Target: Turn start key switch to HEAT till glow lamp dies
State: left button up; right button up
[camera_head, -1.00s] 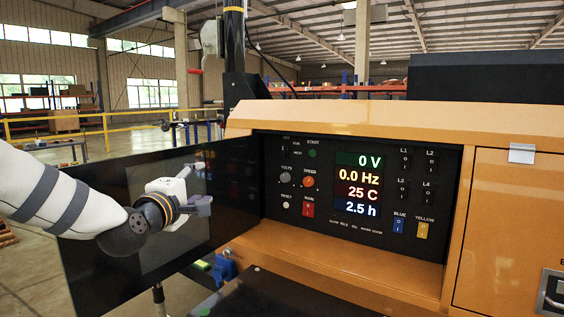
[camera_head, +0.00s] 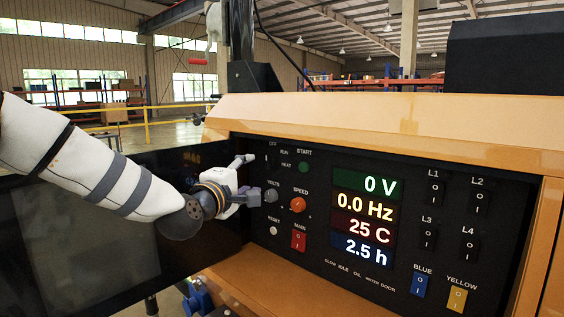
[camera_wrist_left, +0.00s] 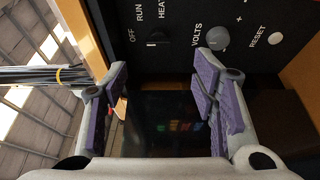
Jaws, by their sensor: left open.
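The start key switch (camera_head: 266,158) is at the upper left of the black control panel (camera_head: 322,250), by the OFF, RUN and HEAT labels. In the left wrist view it shows as a small dark slot with a pale mark (camera_wrist_left: 155,39), nearest OFF and RUN. The glow lamp's label (camera_head: 331,262) is in the row under the display; no lit lamp shows there. My left gripper (camera_head: 248,178) is open and empty, just left of the switch and the VOLTS knob (camera_head: 271,195). In the wrist view its purple-padded fingers (camera_wrist_left: 162,78) are apart. My right gripper is out of view.
A green START button (camera_head: 304,167), orange SPEED knob (camera_head: 298,204) and red MAIN switch (camera_head: 298,240) are close by. The display (camera_head: 365,218) reads 0 V, 0.0 Hz, 25 C, 2.5 h. A dark open door (camera_head: 90,240) is behind my left arm. The orange hood (camera_head: 400,125) overhangs the panel.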

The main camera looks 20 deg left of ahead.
aim_at(267, 162)
pick_arm(q)
jog(key=w, duration=0.3)
jog(key=w+b, duration=0.1)
jog(key=w, duration=0.2)
jog(key=w+a+b, duration=0.1)
jog(key=w, duration=0.3)
jog(key=shift+f, duration=0.35)
jog(key=shift+w+r, duration=0.2)
jog(key=shift+w, duration=0.15)
jog(key=shift+w+r, duration=0.1)
jog(key=shift+r, duration=0.2)
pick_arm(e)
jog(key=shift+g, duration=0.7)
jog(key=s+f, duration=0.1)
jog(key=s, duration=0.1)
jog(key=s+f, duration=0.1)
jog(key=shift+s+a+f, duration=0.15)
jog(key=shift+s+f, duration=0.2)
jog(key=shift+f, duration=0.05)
pick_arm(q)
jog(key=c, duration=1.2)
